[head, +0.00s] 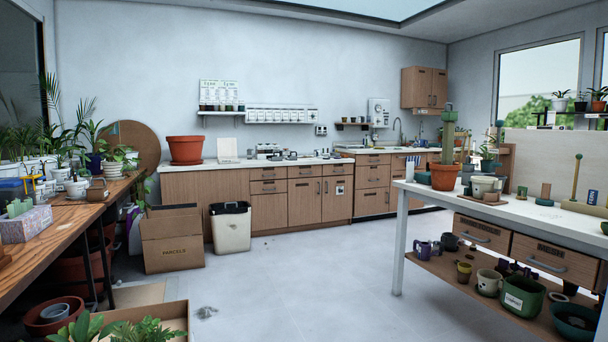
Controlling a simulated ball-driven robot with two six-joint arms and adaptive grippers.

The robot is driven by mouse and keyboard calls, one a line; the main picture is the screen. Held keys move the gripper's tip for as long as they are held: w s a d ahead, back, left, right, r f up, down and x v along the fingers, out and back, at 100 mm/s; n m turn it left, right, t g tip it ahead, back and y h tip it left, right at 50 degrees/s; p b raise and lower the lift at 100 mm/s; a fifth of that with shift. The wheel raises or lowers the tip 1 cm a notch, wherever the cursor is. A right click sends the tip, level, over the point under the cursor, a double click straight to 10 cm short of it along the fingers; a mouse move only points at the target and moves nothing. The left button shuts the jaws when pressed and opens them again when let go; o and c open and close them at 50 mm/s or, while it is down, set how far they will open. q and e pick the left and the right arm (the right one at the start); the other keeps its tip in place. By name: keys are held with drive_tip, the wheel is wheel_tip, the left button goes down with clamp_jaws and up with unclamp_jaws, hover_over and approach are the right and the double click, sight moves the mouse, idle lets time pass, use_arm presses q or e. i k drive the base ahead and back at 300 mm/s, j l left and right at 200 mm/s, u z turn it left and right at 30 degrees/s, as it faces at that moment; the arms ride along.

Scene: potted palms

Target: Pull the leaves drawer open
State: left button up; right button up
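Two wooden drawers hang under the white table at the right: a left one (478,232) and a right one (572,264). Each has a dark label above a bar handle, and both look shut. More wooden drawers, such as one in the back counter (268,187), also look shut. Neither of my grippers is in view.
The white table (412,190) holds a potted cactus (446,165) and cups; its lower shelf holds pots and mugs. A parcels box (173,240), a bin (231,228) and a wooden bench (60,222) stand left. A plant box (165,316) is in front.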

sight(314, 170)
drive_tip(key=i+l+z, duration=0.5)
drive_tip(key=i, duration=0.3)
drive_tip(key=i+l+u, duration=0.1)
drive_tip(key=i, duration=0.3)
drive_tip(key=i+l+u, duration=0.15)
drive_tip(key=i, duration=0.2)
drive_tip(key=i+l+u, duration=0.1)
drive_tip(key=i, duration=0.3)
drive_tip(key=i+j+u, duration=0.15)
drive_tip(key=i+u, duration=0.25)
drive_tip(key=i, duration=0.35)
drive_tip(key=i+l+u, duration=0.1)
drive_tip(key=i+u, duration=0.35)
drive_tip(key=i, duration=0.25)
drive_tip(key=i+j+z, duration=0.1)
drive_tip(key=i+z, duration=0.3)
drive_tip(key=i, duration=2)
